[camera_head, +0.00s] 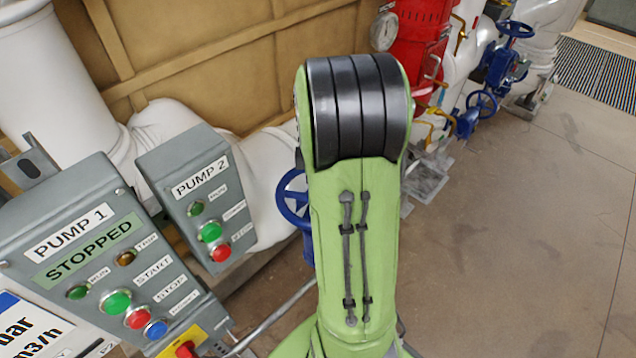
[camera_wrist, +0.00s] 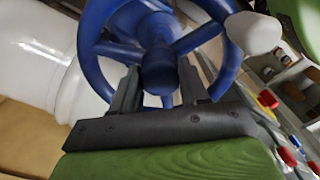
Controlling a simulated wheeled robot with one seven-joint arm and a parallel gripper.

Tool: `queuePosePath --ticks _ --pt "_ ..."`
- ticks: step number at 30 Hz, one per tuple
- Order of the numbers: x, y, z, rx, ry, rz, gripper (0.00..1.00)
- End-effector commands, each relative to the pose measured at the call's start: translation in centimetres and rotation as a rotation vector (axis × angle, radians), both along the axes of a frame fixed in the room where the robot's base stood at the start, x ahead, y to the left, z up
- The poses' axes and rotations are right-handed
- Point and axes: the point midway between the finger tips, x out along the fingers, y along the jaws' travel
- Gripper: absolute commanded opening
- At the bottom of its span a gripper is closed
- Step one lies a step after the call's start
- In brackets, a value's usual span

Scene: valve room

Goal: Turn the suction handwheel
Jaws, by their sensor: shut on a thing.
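A blue handwheel with spokes and a round hub fills the top of the wrist view (camera_wrist: 90,65). In the head view only its left part (camera_head: 284,205) shows, behind my green arm, beside a white pipe. My gripper (camera_wrist: 158,75) is at the wheel, with one dark finger on each side of the hub's lower part. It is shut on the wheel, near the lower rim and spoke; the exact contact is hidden. In the head view my gripper is hidden behind the arm.
Control boxes for Pump 1 (camera_head: 70,210), labelled STOPPED, and Pump 2 (camera_head: 180,170) stand at left. A red vessel (camera_head: 415,40) and other blue valves (camera_head: 500,65) stand behind, right. The floor (camera_head: 530,220) at right is clear.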

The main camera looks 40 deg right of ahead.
Motion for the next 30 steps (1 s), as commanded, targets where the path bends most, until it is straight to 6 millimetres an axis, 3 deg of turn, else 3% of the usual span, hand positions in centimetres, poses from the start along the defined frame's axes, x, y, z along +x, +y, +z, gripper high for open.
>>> queuePosePath --ticks 12,30 --pt "-0.2 -0.14 -0.17 0.001 0.007 0.185 0.0" --pt "-0.21 -0.19 -0.18 0.001 0.009 0.247 0.0"
